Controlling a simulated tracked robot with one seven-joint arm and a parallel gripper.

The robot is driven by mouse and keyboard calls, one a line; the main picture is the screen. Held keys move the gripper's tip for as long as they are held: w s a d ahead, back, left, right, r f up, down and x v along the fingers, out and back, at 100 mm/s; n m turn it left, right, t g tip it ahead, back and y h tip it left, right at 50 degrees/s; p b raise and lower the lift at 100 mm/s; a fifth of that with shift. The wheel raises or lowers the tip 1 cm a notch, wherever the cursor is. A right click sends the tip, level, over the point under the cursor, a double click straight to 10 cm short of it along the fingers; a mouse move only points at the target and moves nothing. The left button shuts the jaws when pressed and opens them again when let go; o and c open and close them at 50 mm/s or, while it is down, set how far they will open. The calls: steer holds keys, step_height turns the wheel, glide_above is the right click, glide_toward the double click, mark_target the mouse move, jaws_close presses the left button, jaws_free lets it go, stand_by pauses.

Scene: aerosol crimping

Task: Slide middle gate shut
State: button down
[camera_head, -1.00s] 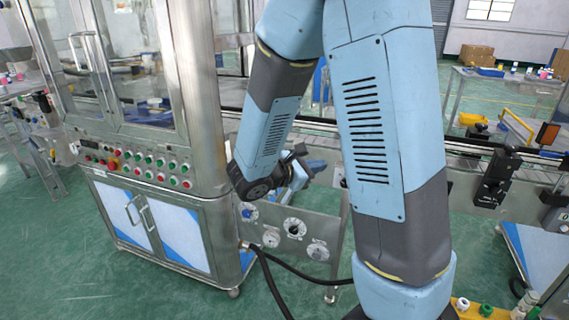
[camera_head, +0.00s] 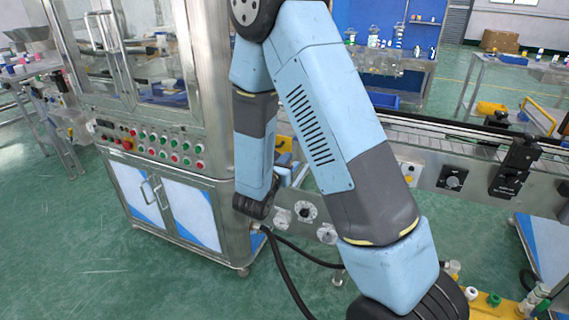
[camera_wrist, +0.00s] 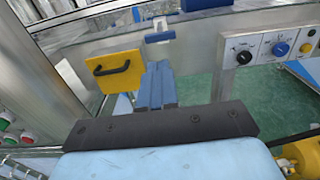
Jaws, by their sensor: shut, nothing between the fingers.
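A yellow plate with a black bar handle (camera_wrist: 113,70), which looks like a gate, stands at the near side of the conveyor, left of my gripper in the wrist view. A yellow patch, probably the same plate, shows in the head view (camera_head: 284,144), partly hidden by my arm. I cannot tell from these frames whether it is the middle gate or how far it is slid. My gripper (camera_wrist: 158,72) has its blue fingers together and empty, a little right of the plate and apart from its handle. In the head view my arm mostly hides the gripper.
A steel cabinet with coloured buttons (camera_head: 150,143) stands left of my arm. A panel with knobs (camera_wrist: 270,47) is right of my gripper. The conveyor rail (camera_head: 440,140) runs to the right, with a black bracket (camera_head: 515,165) on it. A black hose (camera_head: 285,270) hangs below.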

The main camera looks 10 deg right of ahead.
steer(key=x, duration=0.9)
steer(key=shift+w+d, duration=0.2)
steer(key=shift+w, duration=0.05)
steer(key=shift+w+a, duration=0.1)
